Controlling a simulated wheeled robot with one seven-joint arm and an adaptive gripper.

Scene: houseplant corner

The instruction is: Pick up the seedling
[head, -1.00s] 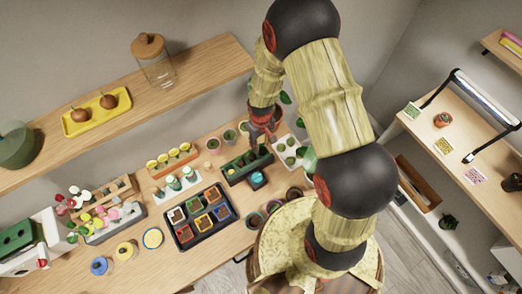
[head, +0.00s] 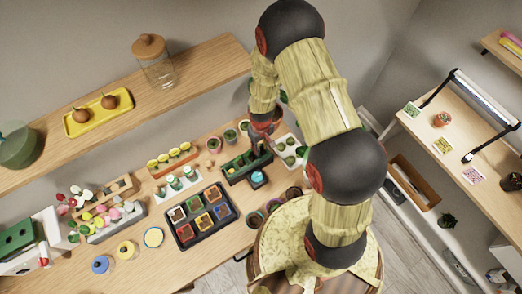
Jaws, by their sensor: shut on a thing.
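My gripper (head: 261,142), dark and red, points down over the right end of a long dark green tray (head: 236,178). Its fingers are shut on the seedling, which is small and mostly hidden by the fingers and my arm. I cannot tell whether the seedling is clear of the tray. Several small green plants stand in the tray's cells to the left of the gripper.
A white tray of small pots (head: 290,150) is close to the gripper's right. A black tray of coloured pots (head: 203,216) lies to the left in front, and a teal-topped pot (head: 257,178) stands before the green tray. A shelf (head: 190,84) runs behind.

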